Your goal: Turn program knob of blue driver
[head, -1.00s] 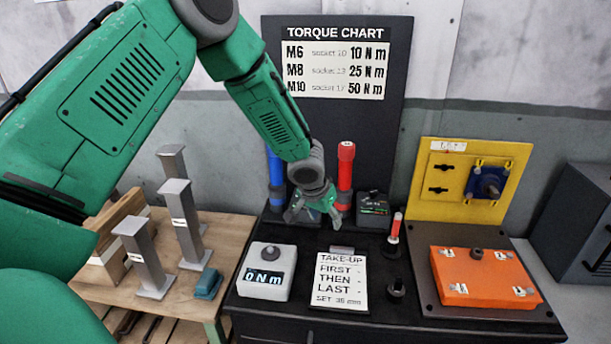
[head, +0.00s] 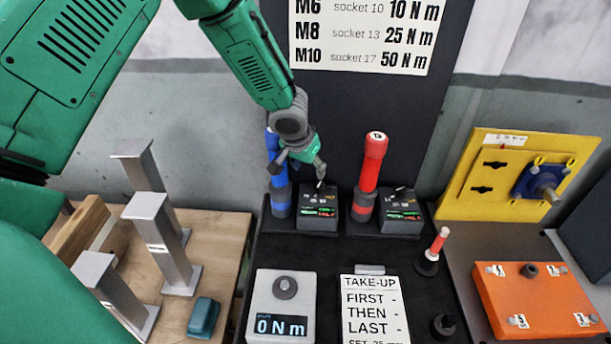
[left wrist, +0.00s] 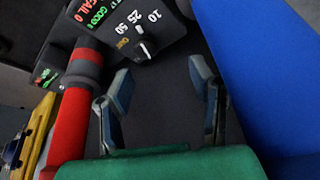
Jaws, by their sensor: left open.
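The blue driver (head: 281,202) stands upright at the back left of the black bench, partly behind my left gripper. Its dark program box (head: 317,216) stands beside it, with a small knob (head: 319,187) on top. In the left wrist view the black knob (left wrist: 146,47) sits among the printed labels 10, 25 and 50; I cannot tell its exact setting. My left gripper (head: 298,173) is open and empty, above and behind the box. Its spread fingers also show in the left wrist view (left wrist: 160,92), below the knob and apart from it. The blue handle (left wrist: 260,75) lies right of them. My right gripper is out of view.
A red driver (head: 370,165) with its own box (head: 401,213) stands to the right. In front are a torque readout (head: 283,305) showing 0 Nm and a take-up card (head: 373,308). A torque chart panel (head: 410,130) rises behind. Metal posts (head: 162,245) stand left.

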